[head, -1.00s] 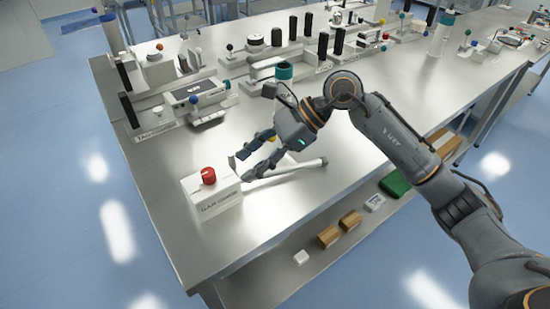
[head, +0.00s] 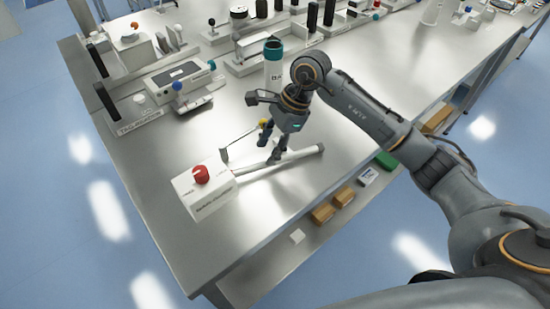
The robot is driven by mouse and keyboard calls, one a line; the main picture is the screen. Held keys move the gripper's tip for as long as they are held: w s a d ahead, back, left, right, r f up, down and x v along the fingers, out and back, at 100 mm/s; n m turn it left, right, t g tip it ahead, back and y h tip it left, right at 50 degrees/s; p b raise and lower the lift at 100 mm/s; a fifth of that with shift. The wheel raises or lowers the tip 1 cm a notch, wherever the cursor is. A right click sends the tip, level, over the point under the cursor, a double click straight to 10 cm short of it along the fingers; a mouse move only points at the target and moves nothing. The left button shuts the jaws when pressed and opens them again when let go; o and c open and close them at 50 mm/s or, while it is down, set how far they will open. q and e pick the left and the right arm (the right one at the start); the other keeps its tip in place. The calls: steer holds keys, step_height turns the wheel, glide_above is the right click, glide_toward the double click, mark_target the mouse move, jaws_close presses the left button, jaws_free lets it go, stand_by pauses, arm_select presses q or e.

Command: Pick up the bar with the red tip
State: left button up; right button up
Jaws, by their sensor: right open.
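My right gripper (head: 269,146) is open and points down over the steel table. Its fingers are just above or beside a light grey bar (head: 306,153) that lies on the table. I cannot tell if they touch it. The bar runs from near a white box with a red knob (head: 201,174) toward the right, and its far end has a short crosspiece. A thin dark rod (head: 241,137) with a yellow ball (head: 264,123) stands beside the fingers. No red tip shows clearly on the bar. My left gripper is not in view.
A white cylinder with a teal top (head: 273,66) stands behind my right gripper. The table (head: 262,204) is clear in front. Brown blocks (head: 323,212) lie on the lower shelf.

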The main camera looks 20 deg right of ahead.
mark_target(263, 163)
steer(key=shift+s+a+f+p, duration=0.25)
steer(key=shift+f+p, duration=0.15)
steer(key=shift+f, duration=0.1)
steer(key=shift+s+a+f+p, duration=0.15)
steer(key=shift+a+f+p, duration=0.05)
steer(key=shift+f+p, duration=0.25)
steer(key=shift+x, duration=1.15)
steer(key=shift+w+f, duration=0.15)
steer(key=shift+f, duration=0.1)
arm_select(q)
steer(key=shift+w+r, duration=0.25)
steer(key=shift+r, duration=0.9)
arm_select(e)
jaws_close()
